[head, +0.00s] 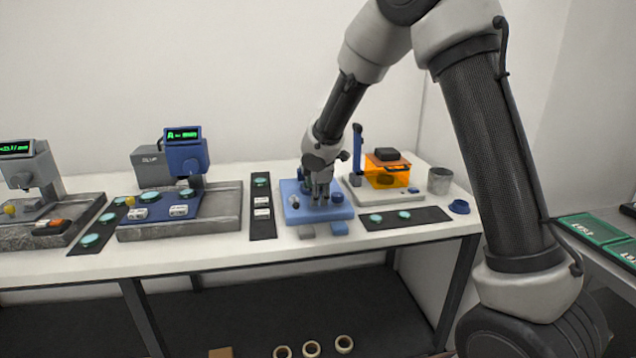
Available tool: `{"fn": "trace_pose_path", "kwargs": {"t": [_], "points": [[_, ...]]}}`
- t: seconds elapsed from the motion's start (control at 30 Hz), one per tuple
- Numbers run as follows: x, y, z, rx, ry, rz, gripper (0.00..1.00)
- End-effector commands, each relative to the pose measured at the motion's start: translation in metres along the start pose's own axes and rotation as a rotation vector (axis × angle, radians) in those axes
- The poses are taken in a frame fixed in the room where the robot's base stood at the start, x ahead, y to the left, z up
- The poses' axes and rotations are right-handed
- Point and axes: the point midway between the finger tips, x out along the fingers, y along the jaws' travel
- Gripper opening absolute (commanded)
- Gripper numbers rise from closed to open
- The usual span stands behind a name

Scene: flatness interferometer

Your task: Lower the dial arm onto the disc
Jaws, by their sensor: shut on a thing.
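My gripper (320,198) points down over the blue base plate (297,214) near the middle of the bench. Its fingers are shut on a small part at that fixture, apparently the dial arm, which the fingers mostly hide. Small round knobs (337,197) stand on the plate to the right of the fingers. I cannot make out the disc under the gripper or whether anything touches it.
Right of the fixture stands an instrument with an orange window (386,176) and a blue post (357,142). A dark mat with teal discs (404,216) lies in front of it. A grey cup (440,181) stands further right. Blue gauge station (186,155) is left.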

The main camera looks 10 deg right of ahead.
Motion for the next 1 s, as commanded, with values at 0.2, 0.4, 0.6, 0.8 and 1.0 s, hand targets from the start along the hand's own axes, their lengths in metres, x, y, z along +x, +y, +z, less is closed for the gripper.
{"fn": "trace_pose_path", "kwargs": {"t": [0.2, 0.4, 0.6, 0.8, 1.0], "points": [[-0.037, -0.002, 0.0, 0.001, -0.001, -0.003, 0.33], [-0.082, 0.0, 0.0, 0.001, 0.002, 0.001, 0.33], [-0.11, 0.0, 0.0, 0.002, 0.002, 0.002, 0.33], [-0.117, 0.001, 0.0, 0.002, 0.002, 0.001, 0.33], [-0.117, 0.001, 0.0, 0.003, 0.002, 0.001, 0.33]]}}
